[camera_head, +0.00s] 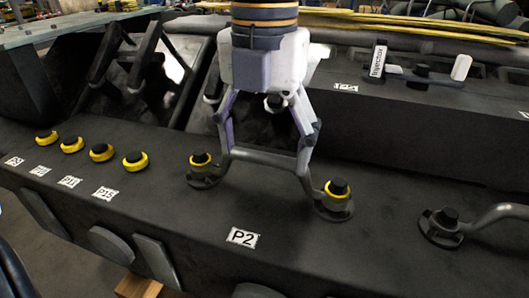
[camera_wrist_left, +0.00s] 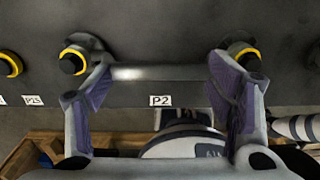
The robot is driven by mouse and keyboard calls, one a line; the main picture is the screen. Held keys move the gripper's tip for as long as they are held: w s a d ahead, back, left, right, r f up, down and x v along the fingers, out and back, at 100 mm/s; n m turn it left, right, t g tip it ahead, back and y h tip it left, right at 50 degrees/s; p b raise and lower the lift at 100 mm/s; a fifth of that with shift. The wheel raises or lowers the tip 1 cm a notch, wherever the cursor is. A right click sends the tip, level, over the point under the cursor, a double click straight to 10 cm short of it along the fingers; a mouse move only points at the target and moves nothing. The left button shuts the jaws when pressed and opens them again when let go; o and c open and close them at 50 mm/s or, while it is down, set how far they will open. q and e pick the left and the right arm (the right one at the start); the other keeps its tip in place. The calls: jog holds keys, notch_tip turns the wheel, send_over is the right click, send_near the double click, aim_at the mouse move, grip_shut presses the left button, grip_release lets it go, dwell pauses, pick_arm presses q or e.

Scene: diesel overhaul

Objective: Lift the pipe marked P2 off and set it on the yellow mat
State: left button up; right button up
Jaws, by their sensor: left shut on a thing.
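The pipe marked P2 (camera_head: 262,157) is a grey bar bent down at both ends, with its feet on the dark engine block (camera_head: 150,200). A black cap with a yellow ring stands at each foot. The P2 label (camera_head: 243,238) is on the block in front. My left gripper (camera_head: 265,163) comes from above with its fingers spread along the bar, one finger at each end, shut on the pipe. The wrist view shows the bar (camera_wrist_left: 155,73) between the two fingers. I see no gap under the feet. The yellow mat and my right gripper are not in view.
Several yellow-ringed black caps (camera_head: 135,160) stand in a row at the left, with labels. Another grey pipe (camera_head: 490,214) is at the right. An injector tool (camera_head: 378,58) and a small handled part stand on the raised ledge behind. The block's front edge drops off below.

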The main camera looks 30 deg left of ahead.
aim_at(267, 154)
pick_arm(q)
jog(key=r, duration=0.3)
jog(key=shift+d+r, duration=0.1)
jog(key=shift+d, duration=0.15)
jog(key=s+d+r, duration=0.4)
jog(key=d+r, duration=0.9)
jog(key=r, duration=0.1)
jog(key=shift+r, duration=0.15)
